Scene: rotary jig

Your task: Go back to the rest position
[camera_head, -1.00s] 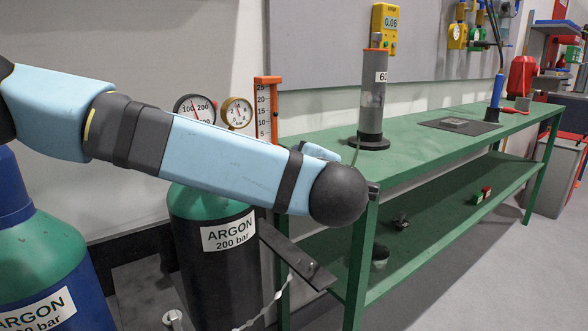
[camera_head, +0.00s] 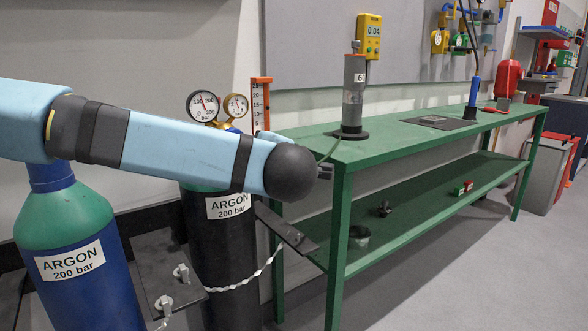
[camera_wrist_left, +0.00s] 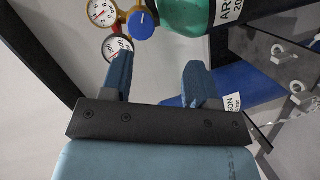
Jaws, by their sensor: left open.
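My left arm comes in from the left in the head view and ends in a dark rounded wrist in front of the green bench (camera_head: 400,150). Beyond the fingers are gauges (camera_wrist_left: 103,14), a blue knob (camera_wrist_left: 141,25) and a green cylinder top (camera_wrist_left: 185,14). My right gripper is in neither view.
Two argon cylinders, one blue (camera_head: 80,275) and one dark (camera_head: 225,265), stand at the left, with a chain by the dark one. A grey tube (camera_head: 353,95) stands on the bench. Small items lie on the lower shelf (camera_head: 420,225). Open floor (camera_head: 470,280) lies at the right.

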